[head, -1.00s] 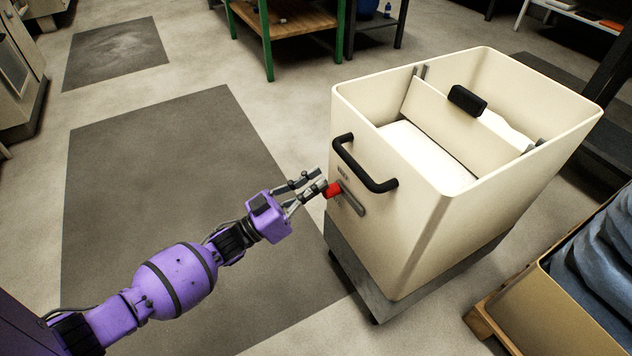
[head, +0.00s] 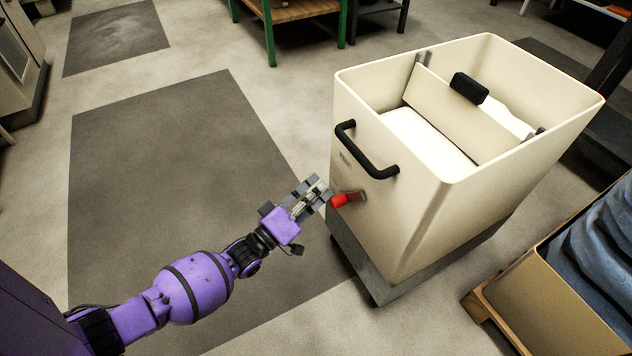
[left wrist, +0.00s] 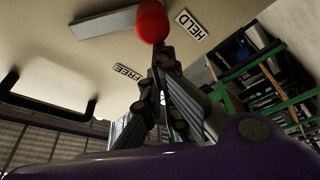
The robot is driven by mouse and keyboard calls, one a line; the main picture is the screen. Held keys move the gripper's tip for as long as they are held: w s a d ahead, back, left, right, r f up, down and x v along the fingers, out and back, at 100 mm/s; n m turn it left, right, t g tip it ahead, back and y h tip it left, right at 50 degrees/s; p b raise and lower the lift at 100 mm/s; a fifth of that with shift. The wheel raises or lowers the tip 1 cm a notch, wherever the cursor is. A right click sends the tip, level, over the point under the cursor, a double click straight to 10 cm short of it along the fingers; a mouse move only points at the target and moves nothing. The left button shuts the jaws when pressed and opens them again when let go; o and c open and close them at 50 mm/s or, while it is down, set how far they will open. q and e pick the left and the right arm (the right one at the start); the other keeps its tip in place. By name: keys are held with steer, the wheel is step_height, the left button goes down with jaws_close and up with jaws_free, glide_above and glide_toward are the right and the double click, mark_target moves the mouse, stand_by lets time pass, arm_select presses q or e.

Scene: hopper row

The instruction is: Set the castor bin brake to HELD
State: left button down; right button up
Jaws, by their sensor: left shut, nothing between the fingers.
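The cream castor bin (head: 440,215) stands at the centre right, with a black handle (head: 362,152) on its near end. Below the handle is the brake lever, a grey bar (left wrist: 103,22) with a red knob (head: 343,200). In the left wrist view the red knob (left wrist: 152,20) appears beside the HELD label (left wrist: 192,25), with the FREE label (left wrist: 127,72) farther off. My left gripper (head: 321,189) is shut and empty, its fingertips right by the knob; I cannot tell if they touch it. My right gripper is not in view.
A tan box with blue cloth (head: 600,260) stands on a wooden pallet (head: 490,322) at the lower right. A green-legged bench (head: 290,14) is at the back. The floor with a dark mat (head: 170,190) is clear left of the bin.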

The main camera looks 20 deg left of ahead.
arm_select(q)
steer(key=shift+s+d+f+n+y, duration=0.15)
steer(key=shift+d+f+n+y, duration=0.15)
steer(key=shift+f+n, duration=0.45)
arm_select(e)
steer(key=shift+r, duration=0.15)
arm_select(q)
steer(key=shift+r, duration=0.1)
